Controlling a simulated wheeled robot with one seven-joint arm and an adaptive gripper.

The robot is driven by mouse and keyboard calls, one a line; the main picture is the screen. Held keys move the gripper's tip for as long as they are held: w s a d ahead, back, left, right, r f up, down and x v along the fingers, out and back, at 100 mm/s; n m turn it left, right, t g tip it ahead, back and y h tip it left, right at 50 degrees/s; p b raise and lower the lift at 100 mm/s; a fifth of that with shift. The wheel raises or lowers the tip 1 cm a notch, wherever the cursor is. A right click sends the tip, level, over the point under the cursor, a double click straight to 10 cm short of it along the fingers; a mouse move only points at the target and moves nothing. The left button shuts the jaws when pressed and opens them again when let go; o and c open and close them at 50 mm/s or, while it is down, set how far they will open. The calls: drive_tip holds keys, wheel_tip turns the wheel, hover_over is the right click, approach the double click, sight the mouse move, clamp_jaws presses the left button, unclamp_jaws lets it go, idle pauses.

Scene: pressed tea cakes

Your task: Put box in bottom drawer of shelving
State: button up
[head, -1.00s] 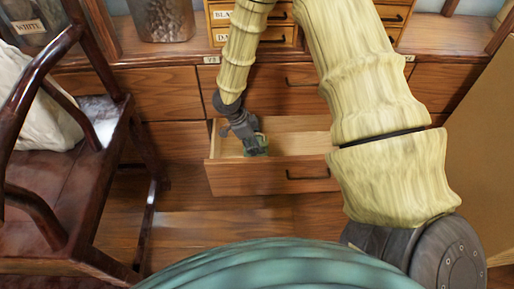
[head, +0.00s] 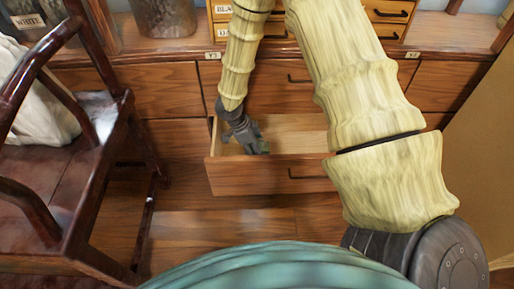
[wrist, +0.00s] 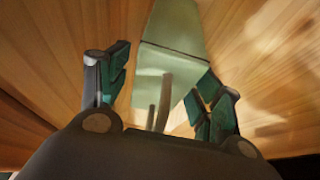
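The bottom drawer (head: 240,178) of the wooden shelving is pulled out in the head view. My gripper (head: 262,147) reaches down inside it, near the front panel. In the wrist view a pale green box (wrist: 165,65) lies over the light wood of the drawer, beyond and between my fingertips. My gripper (wrist: 163,90) has its two green-padded fingers spread apart, with gaps seeming to show beside the box. In the head view my gripper mostly hides the box.
A closed upper drawer (head: 290,88) sits above the open one. A dark wooden chair (head: 110,215) with a white sack (head: 35,105) stands at the left. A brown panel (head: 475,150) stands at the right. The floor (head: 230,222) before the drawer is clear.

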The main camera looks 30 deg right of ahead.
drive_tip(key=shift+r, duration=0.1)
drive_tip(key=p+v, duration=0.6)
drive_tip(key=v, duration=0.6)
drive_tip(key=shift+w, duration=0.1)
drive_tip(key=shift+r, duration=0.15)
